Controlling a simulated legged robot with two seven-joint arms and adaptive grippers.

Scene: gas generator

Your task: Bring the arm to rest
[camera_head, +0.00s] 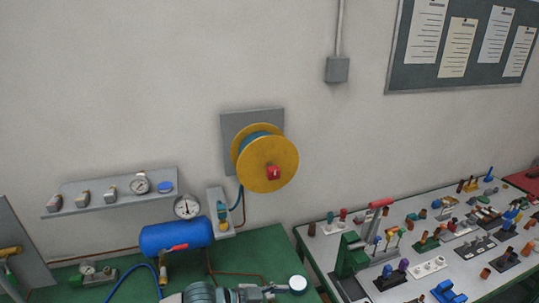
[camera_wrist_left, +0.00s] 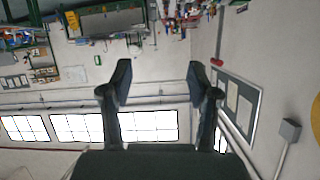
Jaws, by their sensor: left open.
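My left gripper (camera_wrist_left: 158,75) shows in the left wrist view with its two dark fingers spread wide apart and nothing between them. Beyond the fingers is the open room, which appears upside down, with far benches near the top and windows low. No arm can be clearly made out in the head view. My right gripper is in neither view.
In the head view, a blue tank (camera_head: 176,236) stands on the green bench below a yellow hose reel (camera_head: 268,164) and a grey shelf (camera_head: 112,195). A white table (camera_head: 322,246) with many small parts stands at right. Bright windows (camera_wrist_left: 148,126) show in the wrist view.

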